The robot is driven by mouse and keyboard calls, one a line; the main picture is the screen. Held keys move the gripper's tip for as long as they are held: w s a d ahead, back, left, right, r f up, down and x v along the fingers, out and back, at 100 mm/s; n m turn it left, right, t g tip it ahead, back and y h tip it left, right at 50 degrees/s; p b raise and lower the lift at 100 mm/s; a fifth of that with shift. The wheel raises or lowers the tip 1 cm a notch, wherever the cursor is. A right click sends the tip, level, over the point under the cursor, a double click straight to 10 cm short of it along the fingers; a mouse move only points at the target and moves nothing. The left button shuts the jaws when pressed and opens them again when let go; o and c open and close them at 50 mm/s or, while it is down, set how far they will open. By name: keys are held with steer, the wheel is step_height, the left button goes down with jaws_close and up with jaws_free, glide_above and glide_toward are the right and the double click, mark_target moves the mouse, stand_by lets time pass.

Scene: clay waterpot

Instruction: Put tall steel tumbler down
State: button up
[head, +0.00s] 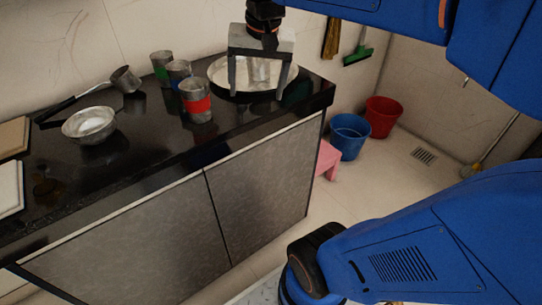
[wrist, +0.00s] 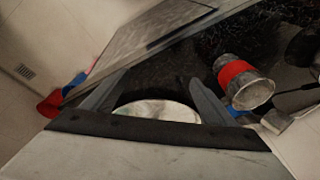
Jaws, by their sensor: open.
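In the wrist view a pale round top (wrist: 158,110) shows between the open fingers, partly hidden by the gripper body.
Tumblers with red (head: 197,104), blue (head: 179,72) and green (head: 162,68) bands stand left of the tray. A steel bowl (head: 90,124) and a long-handled dipper (head: 125,79) are further left. Blue (head: 349,138) and red (head: 382,117) buckets stand on the floor.

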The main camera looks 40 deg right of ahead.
steer(key=s+a+f+n+t, duration=0.2)
steer(key=s+a+f+n, duration=0.2)
steer(key=s+f, duration=0.7)
steer(key=f+n, duration=0.1)
steer(key=n, duration=0.1)
steer(key=shift+s+f+n, duration=0.2)
steer(key=shift+f+n, duration=0.2)
stand_by(0.4)
